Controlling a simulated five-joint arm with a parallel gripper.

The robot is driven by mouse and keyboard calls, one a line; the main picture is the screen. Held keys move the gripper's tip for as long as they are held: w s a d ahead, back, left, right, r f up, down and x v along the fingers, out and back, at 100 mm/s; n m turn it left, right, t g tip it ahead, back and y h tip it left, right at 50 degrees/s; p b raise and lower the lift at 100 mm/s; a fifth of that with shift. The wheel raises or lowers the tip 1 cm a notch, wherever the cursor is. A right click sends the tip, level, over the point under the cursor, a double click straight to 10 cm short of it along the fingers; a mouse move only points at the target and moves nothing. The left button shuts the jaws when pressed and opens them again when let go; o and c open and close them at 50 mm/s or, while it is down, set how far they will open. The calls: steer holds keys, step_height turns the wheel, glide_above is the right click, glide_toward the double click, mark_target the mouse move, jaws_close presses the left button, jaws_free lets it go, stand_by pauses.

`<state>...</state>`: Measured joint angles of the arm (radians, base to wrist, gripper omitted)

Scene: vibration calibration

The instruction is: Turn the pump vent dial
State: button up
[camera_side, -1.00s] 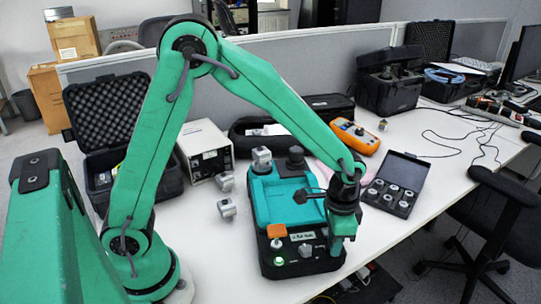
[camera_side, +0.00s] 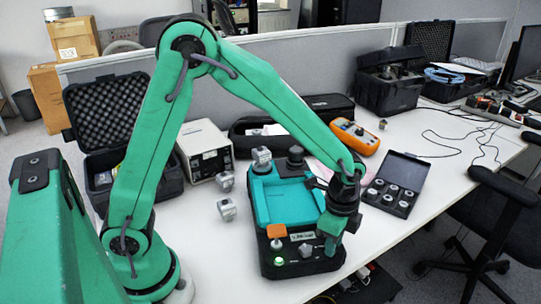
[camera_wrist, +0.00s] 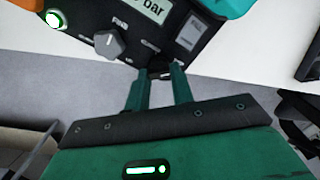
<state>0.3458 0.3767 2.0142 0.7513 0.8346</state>
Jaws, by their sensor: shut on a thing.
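The pump unit (camera_side: 285,205) is a black box with a turquoise tray top, on the white table. Its front panel shows in the wrist view (camera_wrist: 140,12), with a grey pointer knob (camera_wrist: 110,43), a small display and a lit green button (camera_wrist: 55,19). My gripper (camera_wrist: 159,72) is at the panel's lower right edge, shut on a small dark dial (camera_wrist: 160,73) with a pale mark. The fingers hide most of this dial. In the side view my gripper (camera_side: 328,246) points down at the unit's front right corner, and the dial is hidden there.
An orange knob (camera_side: 276,231) stands beside the grey knob (camera_side: 305,250) on the panel. An open black case of grey pieces (camera_side: 391,190) lies to the right. Several grey blocks (camera_side: 227,210) stand left of the unit. The table edge is close in front.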

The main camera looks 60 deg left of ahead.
stand_by(0.3)
steer(key=o, duration=0.9)
steer(key=shift+o, duration=0.2)
steer(key=shift+r, duration=0.1)
steer(key=shift+r, duration=3.85)
steer(key=shift+r, duration=0.1)
